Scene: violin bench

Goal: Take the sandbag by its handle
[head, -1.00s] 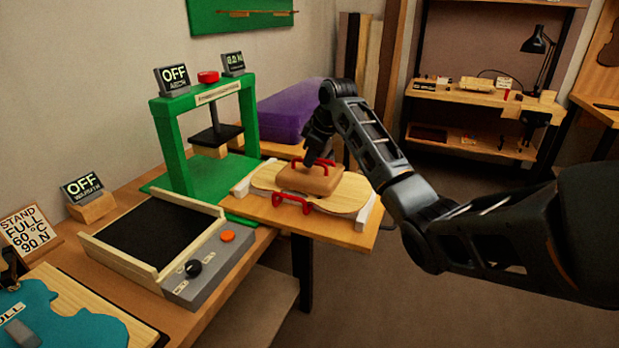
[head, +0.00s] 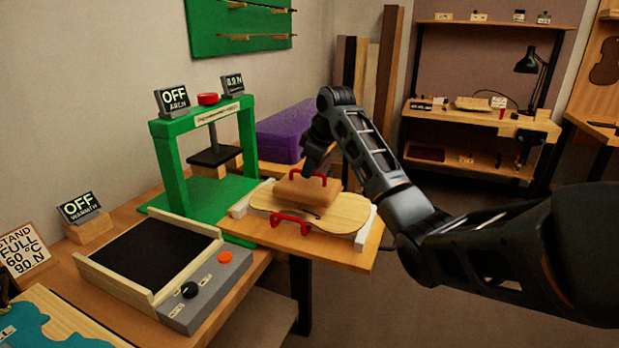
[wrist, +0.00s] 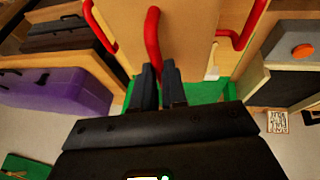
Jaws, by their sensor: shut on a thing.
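The sandbag (head: 308,191) is a tan block with a red handle (head: 326,177) on top. It is over the pale violin plate (head: 350,214) and looks slightly raised from it, with a dark patch under its front edge. My gripper (head: 318,170) comes from above and behind. In the wrist view, my gripper's fingers (wrist: 159,84) are closed at the red handle (wrist: 153,38), with the sandbag's tan face (wrist: 187,30) beyond. Whether the sandbag's hidden far side touches the plate cannot be told.
Red brackets stand beside the plate, one at the front (head: 291,225). White supports (head: 366,228) hold the plate on a wooden board. The floor at right is clear.

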